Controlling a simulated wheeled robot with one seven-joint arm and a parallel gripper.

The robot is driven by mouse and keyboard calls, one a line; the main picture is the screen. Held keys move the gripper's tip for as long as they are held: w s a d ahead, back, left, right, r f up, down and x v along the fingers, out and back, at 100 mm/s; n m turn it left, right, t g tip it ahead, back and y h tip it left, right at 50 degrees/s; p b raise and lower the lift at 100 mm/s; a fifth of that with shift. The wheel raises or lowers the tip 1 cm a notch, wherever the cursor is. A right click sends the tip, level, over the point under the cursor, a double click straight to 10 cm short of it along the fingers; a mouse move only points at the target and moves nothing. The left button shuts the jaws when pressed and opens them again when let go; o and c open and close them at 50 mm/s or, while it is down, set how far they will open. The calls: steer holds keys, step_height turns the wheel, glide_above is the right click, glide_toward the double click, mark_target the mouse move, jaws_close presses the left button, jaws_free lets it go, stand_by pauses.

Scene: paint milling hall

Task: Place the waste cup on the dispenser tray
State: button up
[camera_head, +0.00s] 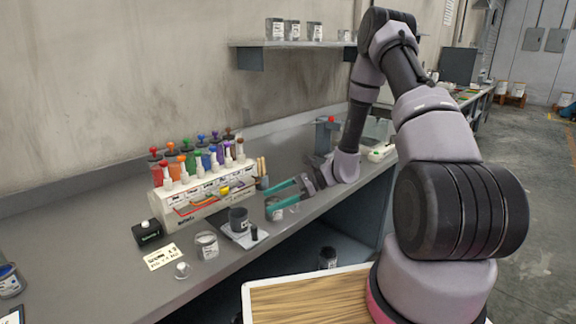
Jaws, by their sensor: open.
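The white dispenser (203,191) stands on the grey bench against the wall, with rows of coloured-capped bottles. A pale grey tray (236,236) lies in front of it and bears a dark grey cup (238,217) and a small black item. A small pale labelled cup (274,211) stands right of the tray, beside my gripper's fingertips. My gripper (270,197) is open, its teal fingers pointing left toward the tray. One finger partly covers the pale cup; I cannot tell whether they touch. I cannot tell which cup is the waste cup.
A clear jar (206,246), a black box (147,232) and a yellow card (161,257) sit left of the tray. Wooden-handled tools (262,172) stand behind my gripper. A shelf (290,45) with cans hangs above. The bench front edge lies close by.

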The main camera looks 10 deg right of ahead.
steer(key=s+d+r+n+t+h, duration=0.2)
steer(key=s+d+r+n+h, duration=0.2)
steer(key=r, duration=0.8)
steer(key=s+d+r+n+t+h, duration=0.2)
steer(key=s+d+r+n+h, duration=0.2)
steer(key=s+r, duration=0.5)
steer(key=s+d+r+n+t+h, duration=0.3)
steer(key=s+d+r+n+h, duration=0.1)
steer(key=r, duration=1.2)
steer(key=s+d+n, duration=0.1)
steer(key=s, duration=0.1)
steer(key=shift+s+d+n, duration=0.3)
steer(key=shift+d+n, duration=0.05)
steer(key=shift+n, duration=0.05)
